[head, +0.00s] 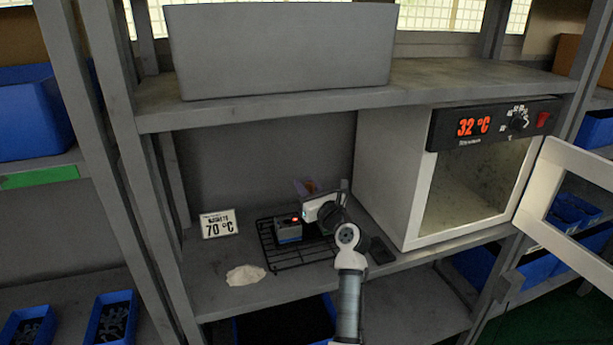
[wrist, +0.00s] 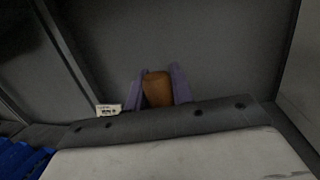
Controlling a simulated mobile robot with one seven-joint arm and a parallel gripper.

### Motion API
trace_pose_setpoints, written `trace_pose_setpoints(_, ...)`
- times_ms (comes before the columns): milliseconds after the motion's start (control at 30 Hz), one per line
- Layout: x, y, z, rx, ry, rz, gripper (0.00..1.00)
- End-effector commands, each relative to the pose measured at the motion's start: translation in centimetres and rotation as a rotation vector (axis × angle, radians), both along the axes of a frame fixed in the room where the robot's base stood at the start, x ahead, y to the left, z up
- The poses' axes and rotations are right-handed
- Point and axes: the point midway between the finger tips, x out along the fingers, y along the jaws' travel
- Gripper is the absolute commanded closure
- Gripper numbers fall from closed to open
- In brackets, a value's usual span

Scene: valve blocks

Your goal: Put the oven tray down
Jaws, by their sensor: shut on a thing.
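The oven tray (head: 280,262), a black wire rack, is level at or just above the middle shelf, left of the oven. I cannot tell whether it touches the shelf. A grey block (head: 288,231) with a small red light sits on it. My gripper (head: 306,187) is behind the block, partly hidden by my own wrist. In the wrist view, its purple fingers (wrist: 158,88) are shut on a brown handle-like piece (wrist: 158,92). Where this piece joins the tray is hidden.
The oven (head: 395,170) stands on the right with its door (head: 570,220) open; its display reads 32 °C. A 70 °C sign (head: 219,224) stands at the left. A pale cloth-like patch (head: 245,275) lies at the shelf's front. A grey bin (head: 280,50) is above.

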Motion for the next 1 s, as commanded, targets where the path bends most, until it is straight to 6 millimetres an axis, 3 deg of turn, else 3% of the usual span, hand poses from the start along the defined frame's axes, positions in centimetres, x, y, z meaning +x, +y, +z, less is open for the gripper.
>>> trace_pose_setpoints(567, 0.0, -0.1, -1.3, 0.002, -0.008, -0.002, 1.00)
trace_pose_setpoints(600, 0.0, 0.0, -1.7, 0.001, -0.001, -0.001, 0.71)
trace_pose_setpoints(733, 0.0, 0.0, -1.7, 0.001, -0.001, -0.001, 0.55)
trace_pose_setpoints(1000, 0.0, 0.0, -1.6, 0.000, -0.001, -0.001, 0.55)
